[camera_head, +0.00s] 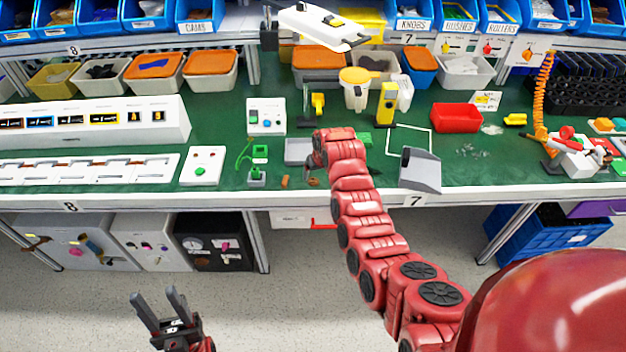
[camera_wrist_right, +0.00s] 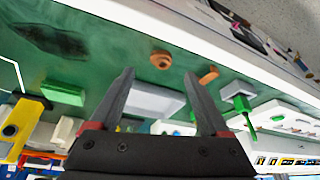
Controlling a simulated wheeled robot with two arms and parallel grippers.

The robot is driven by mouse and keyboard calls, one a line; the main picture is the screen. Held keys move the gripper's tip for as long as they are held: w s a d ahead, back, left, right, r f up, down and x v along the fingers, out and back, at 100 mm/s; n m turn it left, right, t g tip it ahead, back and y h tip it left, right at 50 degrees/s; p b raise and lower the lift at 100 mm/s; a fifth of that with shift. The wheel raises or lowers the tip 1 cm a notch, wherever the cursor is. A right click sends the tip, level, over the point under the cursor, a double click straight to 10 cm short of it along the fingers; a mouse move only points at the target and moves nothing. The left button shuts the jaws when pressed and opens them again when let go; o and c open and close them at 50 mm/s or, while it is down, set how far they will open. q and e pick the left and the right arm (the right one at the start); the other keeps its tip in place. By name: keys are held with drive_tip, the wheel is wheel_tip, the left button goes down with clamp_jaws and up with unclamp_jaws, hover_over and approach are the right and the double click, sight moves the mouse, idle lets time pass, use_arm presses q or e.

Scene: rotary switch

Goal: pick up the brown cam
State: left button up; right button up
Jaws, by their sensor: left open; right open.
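Two small brown pieces lie on the green bench top near its front edge. The round one with a raised hub, which looks like the brown cam (camera_wrist_right: 163,60), lies just beyond my right gripper's fingertips in the right wrist view. The other is a smaller orange-brown piece (camera_wrist_right: 209,75), to the right there; it also shows in the head view (camera_head: 285,181). My right gripper (camera_wrist_right: 160,74) is open and empty, pointing at the round piece without holding it. In the head view my right arm mostly hides that gripper. My left gripper (camera_head: 153,295) is open and empty, low over the floor.
A grey tray (camera_head: 298,150) lies behind the brown pieces. A grey dustpan (camera_head: 420,170) is right of my arm.

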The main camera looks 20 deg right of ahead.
sight(314, 180)
drive_tip(key=shift+w+f+p, duration=0.2)
drive_tip(key=shift+f+p, duration=0.35)
drive_tip(key=shift+f, duration=0.15)
drive_tip(key=shift+w+a+f, duration=0.1)
drive_tip(key=shift+w+f, duration=0.2)
drive_tip(key=shift+f, duration=0.2)
drive_tip(key=shift+x, duration=1.35)
clamp_jaws()
